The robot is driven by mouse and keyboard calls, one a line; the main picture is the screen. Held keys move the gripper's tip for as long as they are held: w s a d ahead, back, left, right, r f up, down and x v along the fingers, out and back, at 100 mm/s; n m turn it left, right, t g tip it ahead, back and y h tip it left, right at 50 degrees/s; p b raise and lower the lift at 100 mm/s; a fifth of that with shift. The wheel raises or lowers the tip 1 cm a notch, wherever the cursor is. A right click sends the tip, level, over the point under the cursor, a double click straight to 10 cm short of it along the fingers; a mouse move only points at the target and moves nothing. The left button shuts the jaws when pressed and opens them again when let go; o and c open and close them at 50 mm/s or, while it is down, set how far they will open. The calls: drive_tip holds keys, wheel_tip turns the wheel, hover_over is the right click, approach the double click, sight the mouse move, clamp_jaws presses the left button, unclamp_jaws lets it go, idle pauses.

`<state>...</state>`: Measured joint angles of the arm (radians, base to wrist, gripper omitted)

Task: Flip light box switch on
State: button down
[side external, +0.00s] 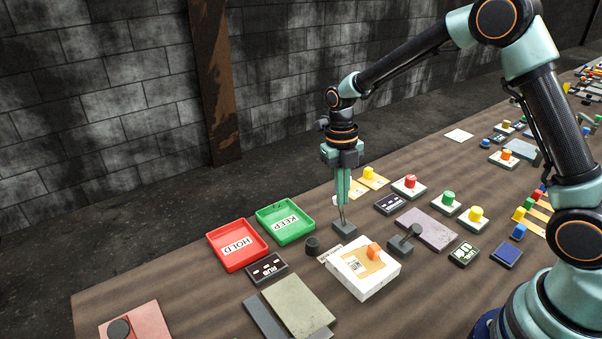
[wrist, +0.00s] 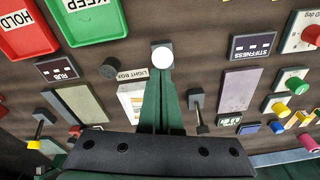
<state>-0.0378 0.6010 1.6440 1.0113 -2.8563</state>
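My gripper (side external: 342,214) points straight down with its fingers together, just above a small dark block (side external: 344,230). In the wrist view the fingertips (wrist: 160,72) are at the near edge of a round white cap (wrist: 162,57) on that block (wrist: 162,45). The label LIGHT BOX (wrist: 132,74) is to the left of the fingers. I cannot tell whether the fingers touch the cap, or which way the switch stands. A white box (side external: 352,279) stands near the block and is partly behind the fingers in the wrist view (wrist: 128,101).
A dark knob (side external: 312,245) stands left of the block, and a dark lever (side external: 407,240) to the right. Red HOLD (side external: 232,264) and green KEEP (side external: 272,231) trays lie to the left. Several coloured buttons, including a red one (side external: 410,182), lie to the right.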

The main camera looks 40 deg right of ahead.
drive_tip(key=shift+w+d+f, duration=0.1)
drive_tip(key=shift+w+f, duration=0.05)
drive_tip(key=shift+w, duration=0.55)
drive_tip(key=shift+s, duration=0.1)
drive_tip(key=s+a+r, duration=0.1)
drive_tip(key=s+r, duration=0.1)
drive_tip(key=s, duration=0.3)
drive_tip(key=w+r, duration=0.7)
drive_tip(key=shift+d, duration=0.3)
